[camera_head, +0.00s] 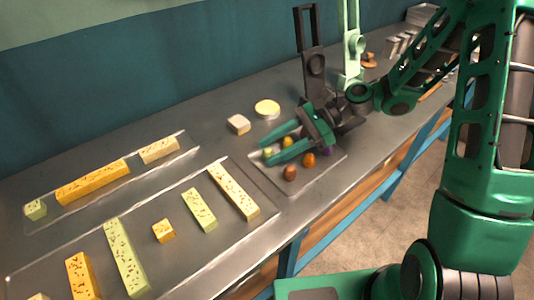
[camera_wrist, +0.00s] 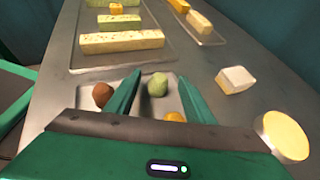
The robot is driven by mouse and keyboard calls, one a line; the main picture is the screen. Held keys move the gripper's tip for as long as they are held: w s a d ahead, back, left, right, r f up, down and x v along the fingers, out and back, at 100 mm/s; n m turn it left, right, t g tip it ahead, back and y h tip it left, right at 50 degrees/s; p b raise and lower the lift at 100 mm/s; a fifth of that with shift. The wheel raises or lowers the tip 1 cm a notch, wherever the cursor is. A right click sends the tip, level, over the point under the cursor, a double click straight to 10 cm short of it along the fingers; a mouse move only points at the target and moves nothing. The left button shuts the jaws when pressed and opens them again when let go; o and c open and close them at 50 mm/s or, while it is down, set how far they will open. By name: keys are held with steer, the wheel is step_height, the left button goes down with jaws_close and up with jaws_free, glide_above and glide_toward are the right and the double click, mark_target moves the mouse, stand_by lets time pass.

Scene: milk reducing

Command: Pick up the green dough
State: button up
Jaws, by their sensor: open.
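The green dough is a small rounded lump (camera_wrist: 158,85) on a shallow tray (camera_wrist: 150,103). The fingers are apart and hold nothing. I cannot tell whether either finger touches the dough.
A yellow ball (camera_head: 288,141) sits deeper between the fingers. A brown ball (camera_head: 290,172) and an orange-brown ball (camera_head: 309,159) are on the tray's near side. A white-topped block (camera_head: 238,124) and a round yellow piece (camera_head: 267,108) stand behind. Trays with speckled bars (camera_head: 233,190) lie left.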

steer(key=c, duration=1.1)
